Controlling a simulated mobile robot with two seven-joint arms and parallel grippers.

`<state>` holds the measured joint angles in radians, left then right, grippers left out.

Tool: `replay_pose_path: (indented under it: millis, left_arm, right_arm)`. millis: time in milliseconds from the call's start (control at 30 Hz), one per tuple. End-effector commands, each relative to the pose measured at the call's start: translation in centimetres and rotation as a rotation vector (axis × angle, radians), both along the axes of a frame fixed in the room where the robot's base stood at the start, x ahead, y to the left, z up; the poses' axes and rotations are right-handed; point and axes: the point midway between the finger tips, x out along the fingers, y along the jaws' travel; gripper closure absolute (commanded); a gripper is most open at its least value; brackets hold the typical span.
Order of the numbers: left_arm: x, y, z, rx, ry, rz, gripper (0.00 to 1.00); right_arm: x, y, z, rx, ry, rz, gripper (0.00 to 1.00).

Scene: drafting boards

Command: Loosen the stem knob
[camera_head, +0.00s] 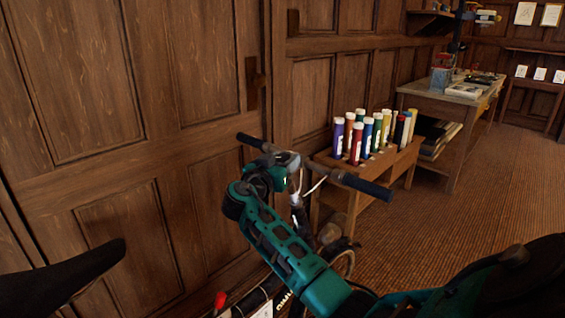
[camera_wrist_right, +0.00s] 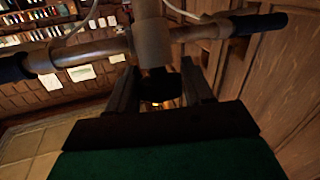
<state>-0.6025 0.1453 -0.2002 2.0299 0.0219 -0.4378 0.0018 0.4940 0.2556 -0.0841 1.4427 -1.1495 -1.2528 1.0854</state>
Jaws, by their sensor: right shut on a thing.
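A bicycle stands along the panelled wall, with its handlebar (camera_head: 350,181) across the middle of the head view. The handlebar also spans the top of the right wrist view (camera_wrist_right: 95,50). The stem (camera_wrist_right: 152,35) rises at the bar's centre, with a dark knob (camera_wrist_right: 157,86) below it. My right gripper (camera_head: 284,163) is at the stem. In the right wrist view its two fingers (camera_wrist_right: 160,88) stand on either side of the knob, shut on it. The knob is mostly hidden by my gripper in the head view. My left gripper is not in view.
The black saddle (camera_head: 62,278) is at the lower left. A low wooden rack (camera_head: 345,193) with several coloured tubes (camera_head: 357,143) stands just behind the right grip. A workbench (camera_head: 452,105) is farther back. The wooden wall (camera_head: 200,160) is close on the left; carpet (camera_head: 430,225) is clear at right.

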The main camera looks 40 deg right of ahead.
Motion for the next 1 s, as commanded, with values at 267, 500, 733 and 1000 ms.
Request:
replay_pose_path:
  millis: [267, 500, 733, 1000]
  left_arm:
    - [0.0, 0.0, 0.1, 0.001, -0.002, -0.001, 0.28]
    - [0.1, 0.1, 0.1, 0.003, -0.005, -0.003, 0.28]
    - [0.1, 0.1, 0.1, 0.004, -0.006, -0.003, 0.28]
    - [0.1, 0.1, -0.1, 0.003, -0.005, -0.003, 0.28]
  right_arm:
    - [0.0, 0.0, -0.1, 0.000, 0.001, -0.002, 0.41]
    - [0.0, 0.0, -0.1, 0.000, 0.000, -0.002, 0.28]
    - [-0.2, 0.6, -0.1, 0.000, 0.000, -0.001, 0.28]
    - [-2.1, 5.3, -0.1, 0.004, -0.003, 0.001, 0.28]
